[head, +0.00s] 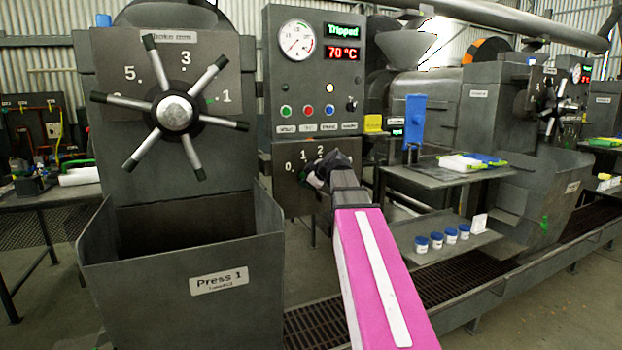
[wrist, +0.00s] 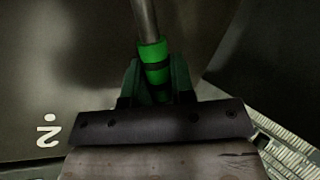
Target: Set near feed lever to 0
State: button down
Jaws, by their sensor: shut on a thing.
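The near feed lever has a metal rod and a green grip with dark bands, seen in the wrist view (wrist: 153,65). My gripper (wrist: 155,85) is shut around the green grip. In the head view my gripper (head: 325,172) is in front of the feed plate (head: 284,158) of Press 1, below the marks 1 and 2 and right of the mark 0. It hides most of the lever there, so I cannot tell its exact setting. In the wrist view a mark 2 with a dot shows on the plate left of the gripper.
Above the feed plate is a control panel (head: 312,95) with a gauge, "Tripped" and 70 °C displays, and buttons. Left is a spoked handwheel (head: 174,112) above an open bin (head: 190,285). Right are a tray table (head: 440,178) and a shelf with blue-lidded jars (head: 436,240).

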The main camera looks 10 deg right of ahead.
jog(key=shift+s+a+f+h, duration=0.1)
jog(key=shift+a+f+h, duration=0.2)
jog(key=shift+a+f, duration=0.05)
dwell(0.3)
jog(key=c, duration=1.2)
grip_release()
jog(key=shift+c, duration=0.2)
jog(key=shift+s, duration=0.1)
jog(key=v, duration=1)
jog(key=shift+s+d+r, duration=0.15)
jog(key=shift+s+r, duration=0.05)
jog(key=shift+r, duration=0.05)
jog(key=shift+f, duration=0.1)
